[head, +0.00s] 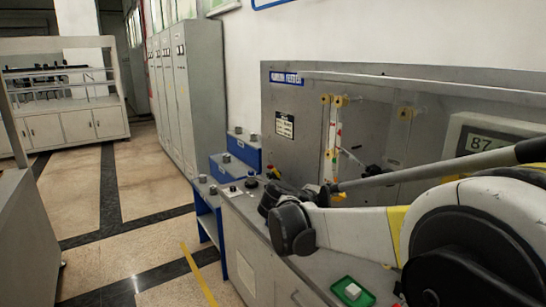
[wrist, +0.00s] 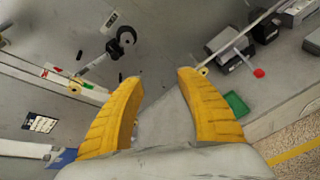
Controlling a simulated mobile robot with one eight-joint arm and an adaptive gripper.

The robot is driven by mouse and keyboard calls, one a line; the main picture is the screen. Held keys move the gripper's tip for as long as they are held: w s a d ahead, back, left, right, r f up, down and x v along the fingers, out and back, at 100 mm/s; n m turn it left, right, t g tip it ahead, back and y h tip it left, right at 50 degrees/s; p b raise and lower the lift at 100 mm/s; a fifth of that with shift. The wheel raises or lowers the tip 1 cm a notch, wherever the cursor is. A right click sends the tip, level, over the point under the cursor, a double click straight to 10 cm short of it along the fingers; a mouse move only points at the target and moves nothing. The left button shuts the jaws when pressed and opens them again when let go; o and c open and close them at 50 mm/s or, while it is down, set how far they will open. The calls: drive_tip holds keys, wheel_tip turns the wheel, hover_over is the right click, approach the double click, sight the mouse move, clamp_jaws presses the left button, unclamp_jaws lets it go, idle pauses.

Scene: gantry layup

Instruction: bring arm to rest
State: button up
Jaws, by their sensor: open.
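My arm reaches in from the right in the head view, in front of a grey equipment panel (head: 300,110). Its dark joints hide part of the bench top. My gripper (wrist: 161,76) shows in the wrist view with two yellow ribbed fingers spread apart. Nothing is between the fingers. The panel's surface shows beyond them. In the head view my fingers cannot be made out clearly.
A green tray (head: 353,292) with a white block lies on the bench, and it also shows in the wrist view (wrist: 236,104). A digital display (head: 490,140) is at right. Blue boxes (head: 232,168) stand at the bench's far end. Open floor (head: 90,190) lies left.

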drive_tip(key=s+f+m+y+b, duration=0.1)
drive_tip(key=s+f+m+y, duration=0.2)
drive_tip(key=s+m, duration=0.3)
drive_tip(key=s+f+m+y+b, duration=0.1)
drive_tip(key=s+f+m+y, duration=0.3)
drive_tip(key=s, duration=1.1)
drive_tip(key=s+f+m+y+b, duration=0.1)
drive_tip(key=s+f+m+y, duration=0.2)
drive_tip(key=s+f+m, duration=0.2)
drive_tip(key=s+a+m, duration=0.1)
drive_tip(key=s+m, duration=0.2)
drive_tip(key=s, duration=0.3)
drive_tip(key=shift+s+m+g+y+b, duration=0.3)
drive_tip(key=shift+s+y+b, duration=0.05)
drive_tip(key=shift+y+b, duration=0.05)
